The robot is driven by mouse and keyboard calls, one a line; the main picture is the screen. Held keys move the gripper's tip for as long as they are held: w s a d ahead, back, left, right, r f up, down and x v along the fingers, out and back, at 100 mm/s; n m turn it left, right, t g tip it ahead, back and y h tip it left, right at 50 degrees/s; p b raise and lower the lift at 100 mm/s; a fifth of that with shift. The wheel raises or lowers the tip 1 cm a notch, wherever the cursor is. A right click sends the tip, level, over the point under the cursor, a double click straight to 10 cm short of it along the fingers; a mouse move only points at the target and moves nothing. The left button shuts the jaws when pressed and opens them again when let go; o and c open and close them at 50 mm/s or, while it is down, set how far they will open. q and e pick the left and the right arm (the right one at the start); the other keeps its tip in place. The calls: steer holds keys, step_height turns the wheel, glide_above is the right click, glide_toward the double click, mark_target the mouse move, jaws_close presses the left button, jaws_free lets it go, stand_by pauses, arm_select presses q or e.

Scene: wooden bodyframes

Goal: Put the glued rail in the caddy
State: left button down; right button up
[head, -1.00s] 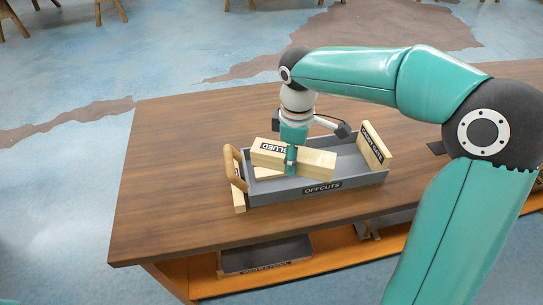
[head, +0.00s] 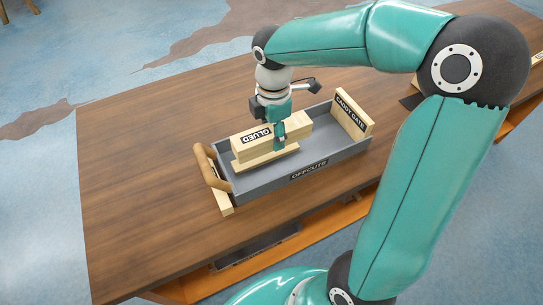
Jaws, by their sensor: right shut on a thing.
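The glued rail (head: 240,146) is a pale wooden bar with a GLUED label. My right gripper (head: 280,143) is shut on it, nearer its right end, and holds it lengthwise over the left half of the caddy. The caddy (head: 324,170) is a long grey tray labelled OFFCUTS. It has a brown handle (head: 207,168) at its left end and a pale end board with a label (head: 352,118) at its right end. Another pale wooden piece (head: 262,160) shows directly under the rail; I cannot tell whether they touch. My left gripper is not in view.
The caddy stands on a brown wooden table (head: 130,190), clear on its left side. An orange lower shelf (head: 325,228) shows below the front edge. More pale wood (head: 537,57) lies at the far right.

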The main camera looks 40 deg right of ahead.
step_height(320, 180, down, 10)
steer(key=shift+r, duration=0.25)
steer(key=shift+s, duration=0.1)
steer(key=shift+f+b, duration=0.65)
steer(key=shift+b, duration=0.05)
steer(key=o, duration=1.1)
steer(key=shift+o, duration=0.2)
steer(key=shift+r, duration=0.1)
steer(key=shift+r+p, duration=0.3)
step_height(320, 180, up, 12)
steer(key=shift+r+p, duration=0.25)
steer(key=shift+p, duration=0.05)
